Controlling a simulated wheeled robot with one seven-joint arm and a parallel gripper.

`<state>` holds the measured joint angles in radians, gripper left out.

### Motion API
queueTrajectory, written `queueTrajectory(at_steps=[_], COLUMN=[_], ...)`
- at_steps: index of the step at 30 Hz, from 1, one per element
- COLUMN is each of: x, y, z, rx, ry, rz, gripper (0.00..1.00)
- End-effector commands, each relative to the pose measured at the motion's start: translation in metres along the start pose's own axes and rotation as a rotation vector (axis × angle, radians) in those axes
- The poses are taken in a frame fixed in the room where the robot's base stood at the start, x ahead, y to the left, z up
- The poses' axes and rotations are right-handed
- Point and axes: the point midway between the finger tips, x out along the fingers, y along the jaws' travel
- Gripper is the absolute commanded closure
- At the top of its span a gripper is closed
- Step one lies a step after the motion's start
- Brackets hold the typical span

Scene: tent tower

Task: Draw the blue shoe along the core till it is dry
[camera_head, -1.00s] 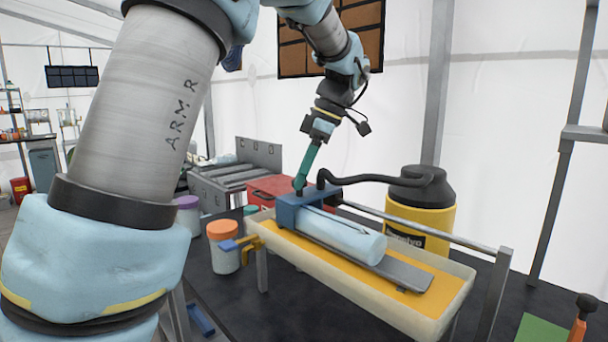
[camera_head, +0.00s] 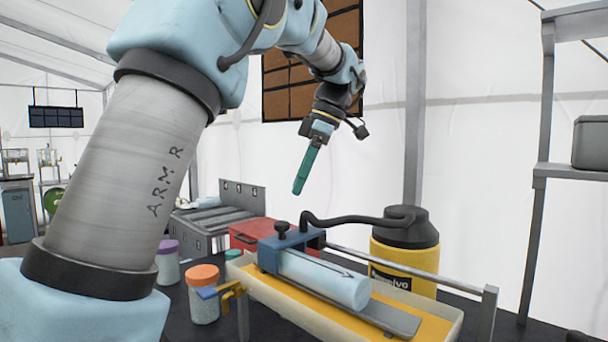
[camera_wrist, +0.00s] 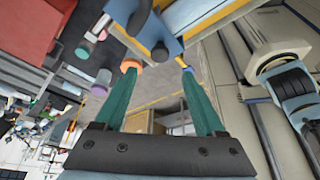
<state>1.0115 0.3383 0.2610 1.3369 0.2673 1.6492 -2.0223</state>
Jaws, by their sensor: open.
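The blue shoe (camera_head: 272,256) sits at the far left end of the pale blue core (camera_head: 330,280), with a dark knob (camera_head: 282,230) on top and a black hose running from it. It also shows at the top of the wrist view (camera_wrist: 152,22). The core lies on a grey plate above a tray (camera_head: 240,274) with a yellow-orange floor, and an arrow is marked along it. My gripper (camera_head: 298,188) is above the shoe, clear of the knob. In the wrist view its two green fingers (camera_wrist: 160,85) are spread apart with nothing between them.
A metal rail (camera_head: 410,265) runs behind the core to an upright post. The hose leads to a yellow vacuum canister (camera_head: 405,245) at the back. An orange-lidded jar (camera_head: 203,295) and a blue-and-yellow clamp (camera_head: 228,292) are at the tray's left. A red box (camera_head: 250,232) stands behind.

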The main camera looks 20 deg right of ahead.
Motion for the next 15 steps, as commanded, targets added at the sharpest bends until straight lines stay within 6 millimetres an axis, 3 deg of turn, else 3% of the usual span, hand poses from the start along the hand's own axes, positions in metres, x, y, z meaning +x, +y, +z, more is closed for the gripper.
queueTrajectory(at_steps=[6,15], x=[-0.020,-0.023], y=[0.000,0.000], z=[0.000,0.000], rx=[0.000,0.000], ry=[0.000,0.000], rz=[0.000,-0.001], gripper=[0.28,0.28])
